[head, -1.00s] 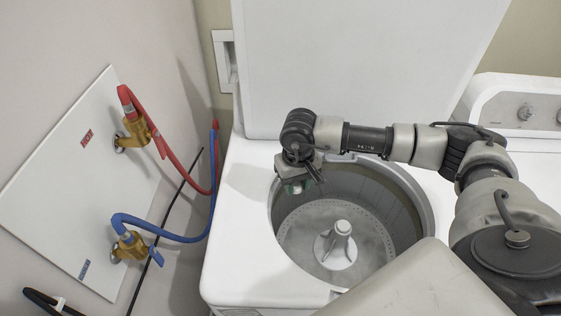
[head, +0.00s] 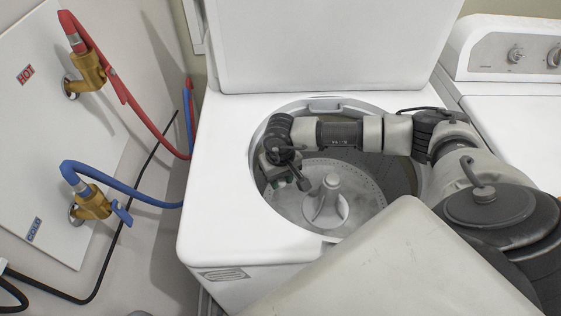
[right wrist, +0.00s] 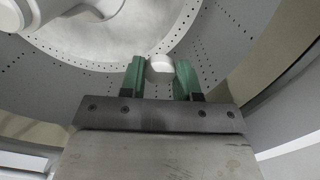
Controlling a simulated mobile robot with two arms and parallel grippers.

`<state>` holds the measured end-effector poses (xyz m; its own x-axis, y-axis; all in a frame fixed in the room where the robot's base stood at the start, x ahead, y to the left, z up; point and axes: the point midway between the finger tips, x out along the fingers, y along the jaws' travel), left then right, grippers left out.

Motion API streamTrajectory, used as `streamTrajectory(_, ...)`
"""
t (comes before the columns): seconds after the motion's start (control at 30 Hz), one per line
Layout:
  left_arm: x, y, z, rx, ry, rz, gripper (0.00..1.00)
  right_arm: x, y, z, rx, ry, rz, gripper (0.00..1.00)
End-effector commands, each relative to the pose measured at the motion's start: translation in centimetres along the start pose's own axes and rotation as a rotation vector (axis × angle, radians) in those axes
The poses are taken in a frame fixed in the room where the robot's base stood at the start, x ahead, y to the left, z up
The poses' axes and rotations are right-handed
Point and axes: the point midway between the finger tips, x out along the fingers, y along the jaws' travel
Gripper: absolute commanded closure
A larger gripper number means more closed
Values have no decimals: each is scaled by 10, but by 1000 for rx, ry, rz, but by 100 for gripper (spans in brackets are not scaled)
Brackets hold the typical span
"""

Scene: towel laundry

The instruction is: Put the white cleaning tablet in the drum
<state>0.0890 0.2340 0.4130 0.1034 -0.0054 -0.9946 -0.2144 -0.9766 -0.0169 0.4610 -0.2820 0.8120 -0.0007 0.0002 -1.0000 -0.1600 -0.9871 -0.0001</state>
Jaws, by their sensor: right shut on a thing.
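The white cleaning tablet (right wrist: 160,69) sits between the green fingertips of my right gripper (right wrist: 161,78) in the right wrist view. The gripper is shut on it. In the head view my right gripper (head: 288,178) is inside the washer's opening, at the left side of the drum (head: 350,182). The tablet cannot be made out in the head view. The drum is a perforated grey tub, and its floor shows beyond the fingertips in the right wrist view. My left gripper is not in view.
A white agitator (head: 327,200) stands in the drum's middle, close right of the gripper. The washer lid (head: 330,45) stands open behind. The washer's rim (head: 225,190) surrounds the opening. Red (head: 130,100) and blue hoses (head: 120,186) run along the left wall. Another white appliance (head: 515,120) stands at right.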

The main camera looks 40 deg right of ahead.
Motion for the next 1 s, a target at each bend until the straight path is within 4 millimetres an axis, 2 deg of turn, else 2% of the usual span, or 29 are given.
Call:
streamTrajectory(0.03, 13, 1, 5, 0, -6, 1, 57, 18, 0, 0, 1, -2, 0, 90)
streamTrajectory(0.13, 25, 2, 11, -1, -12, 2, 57, 38, 0, 0, 0, -1, 1, 90)
streamTrajectory(0.2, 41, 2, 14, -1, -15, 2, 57, 53, 0, 0, 0, 0, 1, 90)
streamTrajectory(0.5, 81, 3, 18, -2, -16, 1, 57, 96, 0, 0, 0, 1, 0, 90)
streamTrajectory(0.7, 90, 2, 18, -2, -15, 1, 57, 106, 0, 0, 0, 1, 0, 90)
streamTrajectory(1.0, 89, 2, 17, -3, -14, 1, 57, 105, 0, 0, 0, 1, 0, 90)
